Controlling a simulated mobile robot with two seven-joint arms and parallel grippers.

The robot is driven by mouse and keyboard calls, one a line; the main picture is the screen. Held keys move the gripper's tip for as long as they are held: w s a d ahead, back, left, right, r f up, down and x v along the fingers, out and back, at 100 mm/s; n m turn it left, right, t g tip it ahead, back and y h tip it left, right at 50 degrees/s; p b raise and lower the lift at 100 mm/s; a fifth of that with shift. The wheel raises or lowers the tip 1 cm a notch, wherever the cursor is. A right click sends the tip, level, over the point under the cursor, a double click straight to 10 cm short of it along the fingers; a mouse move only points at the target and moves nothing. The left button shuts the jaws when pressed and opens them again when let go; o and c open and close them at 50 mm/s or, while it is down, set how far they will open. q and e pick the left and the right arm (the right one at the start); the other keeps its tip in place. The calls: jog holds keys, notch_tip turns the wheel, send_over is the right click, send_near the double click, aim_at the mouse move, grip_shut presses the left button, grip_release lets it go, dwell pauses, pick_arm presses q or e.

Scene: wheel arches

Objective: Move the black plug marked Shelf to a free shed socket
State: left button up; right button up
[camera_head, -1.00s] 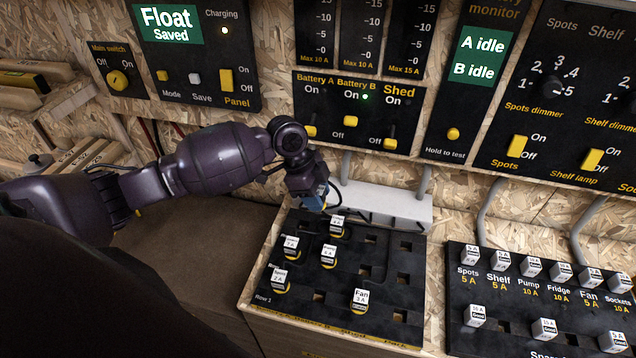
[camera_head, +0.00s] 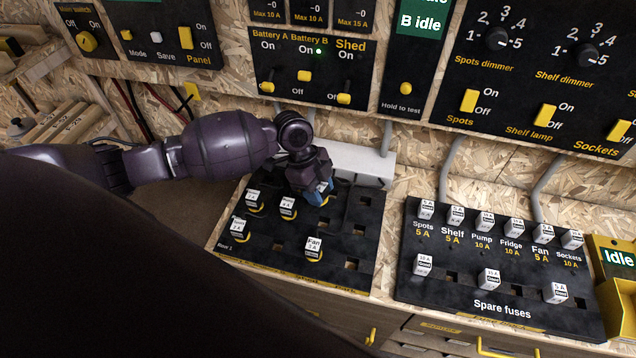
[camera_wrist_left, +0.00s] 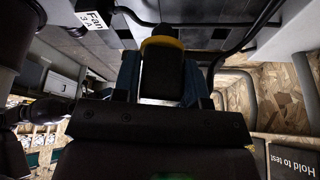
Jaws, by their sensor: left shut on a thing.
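The socket board (camera_head: 369,218) is a dark panel with rows of square holes. My left gripper (camera_head: 320,194), with blue fingers, is at its back row. In the left wrist view the gripper (camera_wrist_left: 163,80) is shut on a black plug (camera_wrist_left: 162,62) with a yellow collar. The plug's label is not visible, and I cannot tell whether it is still seated. White-topped plugs stand in other sockets, including the Fan plug (camera_head: 313,247); the other labels are too small to read. Free holes show along the right column, such as a free socket (camera_head: 352,264). My right gripper is not in view.
A fuse board (camera_head: 440,281) with several white fuses lies to the right. A white duct (camera_head: 365,165) runs behind the socket board. The switch panel (camera_head: 310,75) hangs on the wall above.

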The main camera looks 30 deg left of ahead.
pick_arm(q)
jog(key=shift+w+d+m, duration=0.15)
jog(key=shift+d+m, duration=0.15)
jog(key=shift+d, duration=0.35)
jog(key=shift+a+f+b, duration=0.2)
jog(key=shift+f+b, duration=0.2)
jog(key=shift+f, duration=0.2)
notch_tip(320, 180, down, 5)
jog(key=b, duration=0.3)
jog(key=shift+r, duration=0.2)
jog(key=shift+f+b, duration=0.3)
jog(key=shift+f, duration=0.15)
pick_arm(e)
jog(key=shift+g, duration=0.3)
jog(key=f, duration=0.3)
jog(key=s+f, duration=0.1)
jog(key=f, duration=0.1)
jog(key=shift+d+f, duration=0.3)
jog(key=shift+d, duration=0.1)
pick_arm(q)
jog(key=shift+d, duration=0.1)
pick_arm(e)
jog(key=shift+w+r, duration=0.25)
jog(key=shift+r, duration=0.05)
pick_arm(q)
jog(key=shift+f, duration=0.8)
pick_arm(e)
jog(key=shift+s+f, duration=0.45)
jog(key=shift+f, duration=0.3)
